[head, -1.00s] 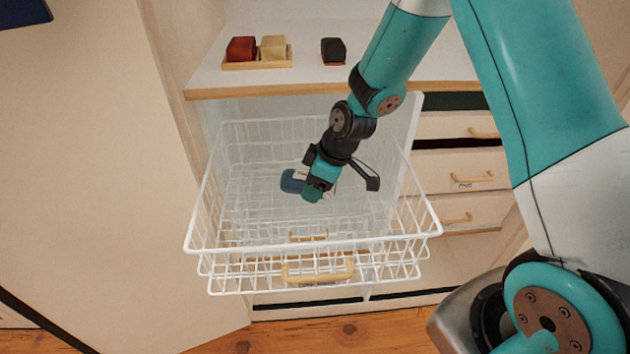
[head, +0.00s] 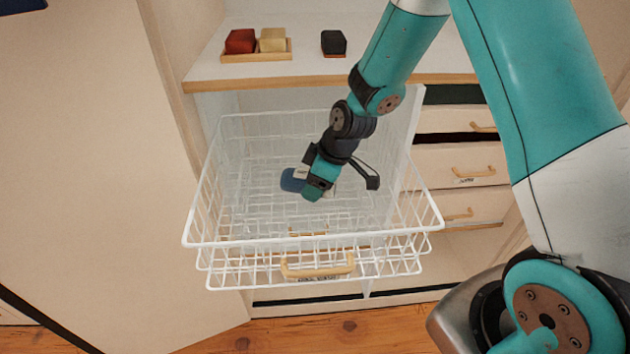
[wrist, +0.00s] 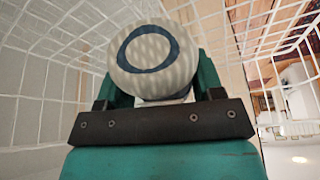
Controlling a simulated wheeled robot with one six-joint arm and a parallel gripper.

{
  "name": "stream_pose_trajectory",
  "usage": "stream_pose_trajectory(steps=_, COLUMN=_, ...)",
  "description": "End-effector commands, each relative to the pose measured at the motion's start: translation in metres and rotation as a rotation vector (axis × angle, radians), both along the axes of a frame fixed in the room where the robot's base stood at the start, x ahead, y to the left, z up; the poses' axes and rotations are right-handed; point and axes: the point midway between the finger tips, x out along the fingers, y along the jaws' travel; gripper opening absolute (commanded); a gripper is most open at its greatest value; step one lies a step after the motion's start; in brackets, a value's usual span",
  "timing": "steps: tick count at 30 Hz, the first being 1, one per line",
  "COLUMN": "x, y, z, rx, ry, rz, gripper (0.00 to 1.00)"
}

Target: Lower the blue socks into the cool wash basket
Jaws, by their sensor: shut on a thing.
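The blue socks (head: 292,180) show as a blue rolled bundle with a pale part, partly hidden behind my gripper (head: 308,182). In the wrist view the bundle's near end (wrist: 155,60) is pale and ribbed with a dark blue ring, set between the two teal fingers. My gripper is shut on the socks. They are inside the outline of the white wire basket (head: 190,243), which is pulled out. Its front has a wooden handle (head: 318,268) with a label too small to read. I cannot tell whether the socks touch the basket floor.
Another wire basket (head: 385,268) shows below, with its own handle. A shelf above (head: 380,80) carries a tray (head: 255,57) with a red and a cream block, and a dark block (head: 333,43). Drawers (head: 450,165) stand to the right. Wire walls surround my gripper.

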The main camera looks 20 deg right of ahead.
Motion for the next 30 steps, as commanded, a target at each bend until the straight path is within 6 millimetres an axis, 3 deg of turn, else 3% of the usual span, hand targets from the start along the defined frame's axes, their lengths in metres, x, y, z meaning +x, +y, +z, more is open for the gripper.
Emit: stream_pose_trajectory(steps=30, x=0.0, y=0.0, z=-0.016, rx=0.0, ry=0.0, rz=0.0, gripper=0.37)
